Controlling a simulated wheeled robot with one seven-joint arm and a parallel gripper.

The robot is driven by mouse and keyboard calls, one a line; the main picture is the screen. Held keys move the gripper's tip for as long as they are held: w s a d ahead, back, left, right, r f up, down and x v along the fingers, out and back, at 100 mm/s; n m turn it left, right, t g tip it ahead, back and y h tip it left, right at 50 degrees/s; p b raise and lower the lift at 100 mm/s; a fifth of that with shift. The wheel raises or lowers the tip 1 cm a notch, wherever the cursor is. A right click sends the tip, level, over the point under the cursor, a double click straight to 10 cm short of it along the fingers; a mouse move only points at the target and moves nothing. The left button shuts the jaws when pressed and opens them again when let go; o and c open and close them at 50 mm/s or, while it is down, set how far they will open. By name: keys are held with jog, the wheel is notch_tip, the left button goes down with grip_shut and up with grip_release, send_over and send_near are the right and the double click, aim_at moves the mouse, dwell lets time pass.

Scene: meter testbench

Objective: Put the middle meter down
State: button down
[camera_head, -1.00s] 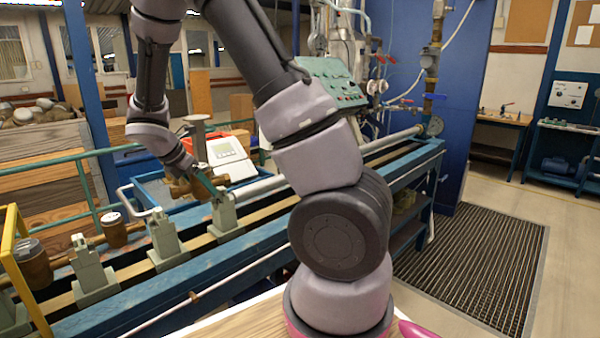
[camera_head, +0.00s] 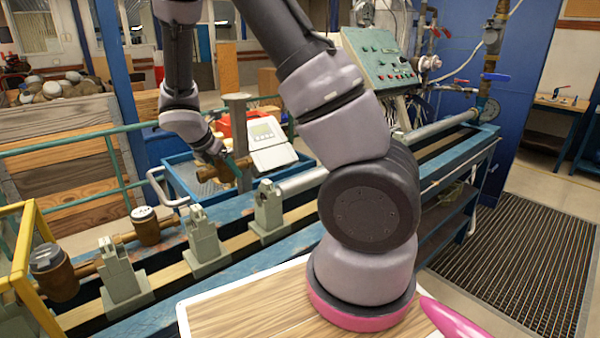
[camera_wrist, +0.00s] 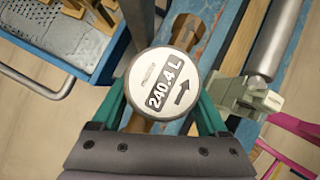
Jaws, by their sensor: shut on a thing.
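The middle meter, a brass body (camera_head: 213,172) with a round white face (camera_wrist: 162,85) reading 240.4 L, is between my gripper's green fingers. My gripper (camera_head: 232,166) is shut on it and holds it above the bench's far side, near the blue tray. In the wrist view my gripper (camera_wrist: 160,112) has a finger on each side of the meter. Two other brass meters, one nearer (camera_head: 54,273) and one further along (camera_head: 146,226), sit in the bench line. Much of the held meter's body is hidden under its face in the wrist view.
Grey-green clamp stands (camera_head: 268,212) rise from the blue bench (camera_head: 150,322), with a steel pipe (camera_head: 305,180) to their right. A blue tray (camera_head: 182,180) lies behind, holding brass parts (camera_wrist: 100,12) in the wrist view. A yellow frame (camera_head: 20,262) stands at left.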

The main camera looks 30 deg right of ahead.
jog(key=shift+f, duration=5)
jog(key=shift+f, duration=0.1)
grip_release()
